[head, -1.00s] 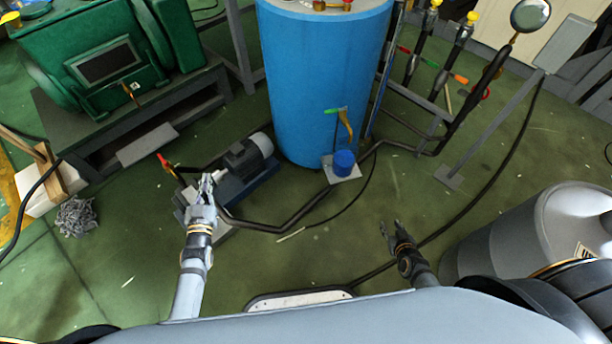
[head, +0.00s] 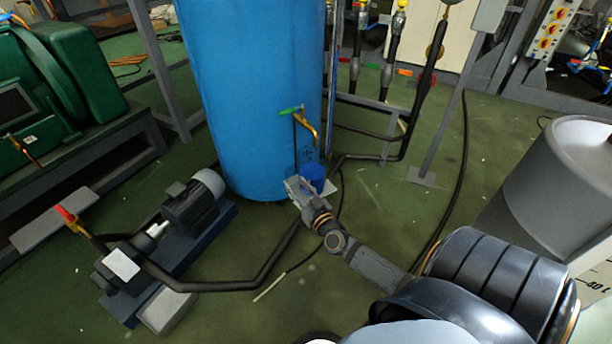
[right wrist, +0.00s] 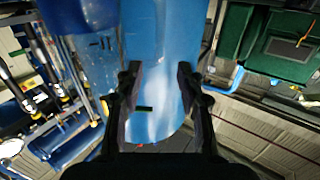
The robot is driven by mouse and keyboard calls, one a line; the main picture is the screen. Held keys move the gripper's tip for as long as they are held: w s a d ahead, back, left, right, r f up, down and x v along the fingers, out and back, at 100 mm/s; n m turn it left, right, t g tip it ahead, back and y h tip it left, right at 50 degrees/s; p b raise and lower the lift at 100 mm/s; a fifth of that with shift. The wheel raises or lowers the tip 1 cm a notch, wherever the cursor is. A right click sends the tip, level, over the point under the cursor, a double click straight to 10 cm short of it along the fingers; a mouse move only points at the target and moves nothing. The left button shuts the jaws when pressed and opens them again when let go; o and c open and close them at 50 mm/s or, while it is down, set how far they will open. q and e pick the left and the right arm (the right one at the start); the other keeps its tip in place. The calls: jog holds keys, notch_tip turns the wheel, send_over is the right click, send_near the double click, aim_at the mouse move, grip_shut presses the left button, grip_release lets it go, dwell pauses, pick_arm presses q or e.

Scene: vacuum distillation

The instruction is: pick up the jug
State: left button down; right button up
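The jug (head: 316,174) is a small blue vessel at the foot of the blue tank, below the brass tap (head: 308,133). My right gripper (head: 293,187) reaches in from the lower right and partly covers the jug in the head view. In the right wrist view its two fingers (right wrist: 158,78) stand apart, with a large blue surface behind the gap. I cannot tell the jug apart there, nor whether a finger touches it. My left gripper is not in view.
The blue tank (head: 250,90) stands just behind the jug. A pump motor (head: 195,200) with a black pipe lies to the left. A grey drum (head: 550,185) stands at the right. Open green floor (head: 325,290) lies in front.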

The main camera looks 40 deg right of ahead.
aim_at(288, 174)
jog(key=shift+w+d+f, duration=0.1)
jog(key=shift+w+d, duration=0.1)
jog(key=shift+w, duration=0.95)
jog(key=w, duration=0.1)
jog(key=w+b, duration=0.1)
jog(key=w, duration=0.2)
jog(key=shift+w+d+b, duration=0.2)
jog(key=shift+d+b, duration=0.15)
jog(key=shift+w, duration=0.4)
jog(key=shift+c, duration=0.3)
grip_shut()
